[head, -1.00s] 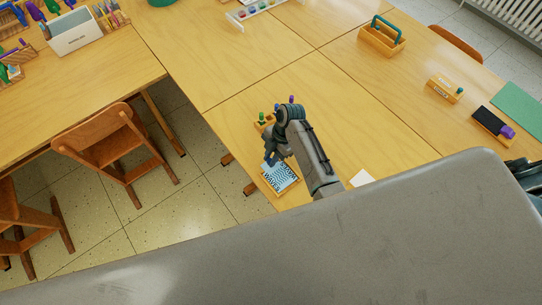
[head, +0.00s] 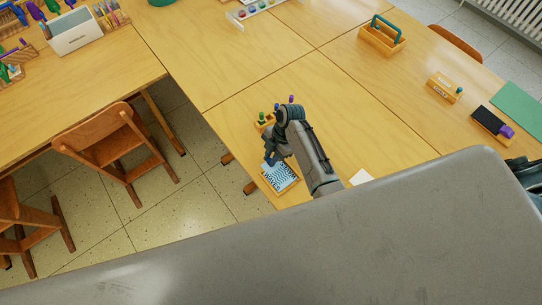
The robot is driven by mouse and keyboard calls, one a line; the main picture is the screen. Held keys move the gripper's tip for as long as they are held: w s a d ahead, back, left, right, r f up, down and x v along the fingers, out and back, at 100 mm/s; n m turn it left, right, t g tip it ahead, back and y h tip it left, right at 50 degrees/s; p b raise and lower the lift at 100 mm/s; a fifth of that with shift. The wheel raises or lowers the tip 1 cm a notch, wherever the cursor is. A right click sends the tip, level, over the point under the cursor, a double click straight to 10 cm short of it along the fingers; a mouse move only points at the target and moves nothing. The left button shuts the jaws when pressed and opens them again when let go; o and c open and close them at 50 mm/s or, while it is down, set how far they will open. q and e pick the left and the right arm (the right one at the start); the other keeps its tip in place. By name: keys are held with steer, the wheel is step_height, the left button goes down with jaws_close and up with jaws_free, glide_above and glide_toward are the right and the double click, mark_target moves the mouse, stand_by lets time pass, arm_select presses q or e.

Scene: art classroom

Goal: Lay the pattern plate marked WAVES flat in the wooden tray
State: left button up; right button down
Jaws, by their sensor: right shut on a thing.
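The pattern plate marked WAVES (head: 281,176), with a light blue wave pattern and dark lettering, is at the near edge of the table in the head view. A thin wooden rim (head: 284,192) shows along its edge, seemingly the tray. The plate looks about level, but I cannot tell whether it rests on the tray floor or is just above it. My right gripper (head: 271,163) points down at the plate's far left edge and is shut on it. My wrist hides part of the plate and tray. My left gripper is not in view.
A small wooden holder with green and purple knobs (head: 264,122) stands just behind my right wrist. A white card (head: 361,177) lies to the right. A wooden caddy (head: 382,38) and a wooden block (head: 444,88) are farther off. The middle tabletop is clear. A chair (head: 105,150) stands left.

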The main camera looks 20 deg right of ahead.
stand_by(0.6)
steer(key=c, duration=1.2)
jaws_free()
steer(key=shift+c, duration=0.2)
steer(key=shift+o, duration=0.5)
steer(key=shift+o, duration=0.7)
